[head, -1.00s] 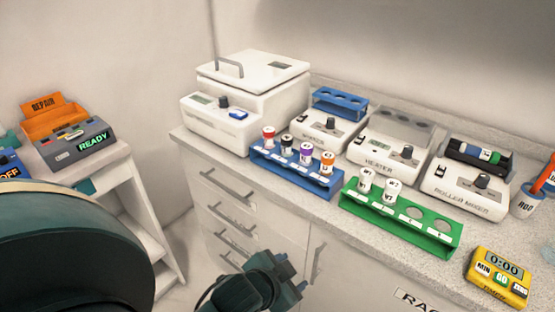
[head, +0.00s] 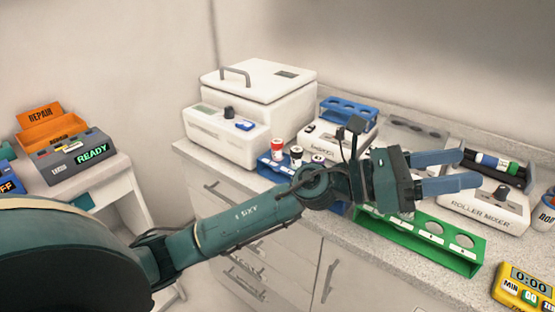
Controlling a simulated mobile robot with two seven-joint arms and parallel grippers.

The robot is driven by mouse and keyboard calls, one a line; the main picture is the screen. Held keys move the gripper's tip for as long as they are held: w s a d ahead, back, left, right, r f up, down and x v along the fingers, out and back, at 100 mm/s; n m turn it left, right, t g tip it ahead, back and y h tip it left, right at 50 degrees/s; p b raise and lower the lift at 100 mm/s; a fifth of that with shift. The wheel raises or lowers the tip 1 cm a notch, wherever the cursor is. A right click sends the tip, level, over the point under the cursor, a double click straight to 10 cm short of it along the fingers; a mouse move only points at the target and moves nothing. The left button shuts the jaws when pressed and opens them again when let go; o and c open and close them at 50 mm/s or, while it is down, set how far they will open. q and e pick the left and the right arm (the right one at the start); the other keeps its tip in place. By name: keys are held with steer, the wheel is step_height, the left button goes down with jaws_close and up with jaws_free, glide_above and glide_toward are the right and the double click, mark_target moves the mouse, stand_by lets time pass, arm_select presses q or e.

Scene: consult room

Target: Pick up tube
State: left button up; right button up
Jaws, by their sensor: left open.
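Capped tubes stand in the blue rack (head: 266,169): a red-capped tube (head: 277,146) and a black-capped tube (head: 296,153) show, and a purple-capped one is partly covered by my arm. My left gripper (head: 474,169) is open, its two blue fingers pointing right above the green rack (head: 474,257) and in front of the roller mixer (head: 484,205). Nothing shows between the fingers. A tube with a green part (head: 488,160) lies on the roller mixer, just beyond the fingertips. The left part of the green rack and its tubes are hidden behind my gripper. My right gripper is not in view.
A white lidded machine (head: 255,110) stands at the back left of the counter. An empty-looking blue rack (head: 349,110) sits on another device behind my arm. A yellow timer (head: 524,287) is at the front right. An orange bin (head: 52,125) is at far left.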

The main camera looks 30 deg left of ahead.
arm_select(q)
step_height(320, 180, down, 2)
steer(key=d+m+g+y, duration=0.1)
steer(key=m+g+y, duration=0.1)
steer(key=m+g, duration=0.35)
steer(key=m+y, duration=0.9)
steer(key=y, duration=1.2)
glide_toward(278, 142)
steer(key=shift+p+x, duration=0.6)
steer(key=shift+x, duration=4.6)
steer(key=shift+r, duration=0.1)
jaws_close()
